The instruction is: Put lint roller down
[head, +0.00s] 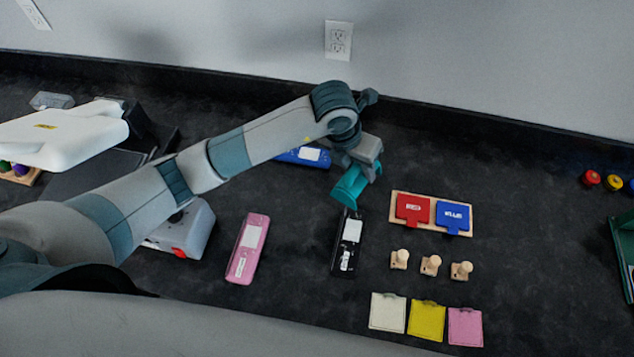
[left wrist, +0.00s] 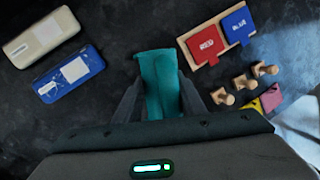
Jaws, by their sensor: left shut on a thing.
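The teal lint roller (head: 350,186) is held in my left gripper (head: 362,168), above the dark countertop near the black case. In the left wrist view the lint roller (left wrist: 160,78) sits between the two fingers of my left gripper (left wrist: 160,96), which are shut on it, one on each side. Its lower part is hidden by the gripper body. I cannot tell the exact gap between it and the counter. My right gripper is not in view.
A black case (head: 347,243), a pink case (head: 248,248) and a blue case (head: 303,156) lie on the counter. Wooden pegs (head: 430,264) and coloured pads (head: 427,320) lie in front.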

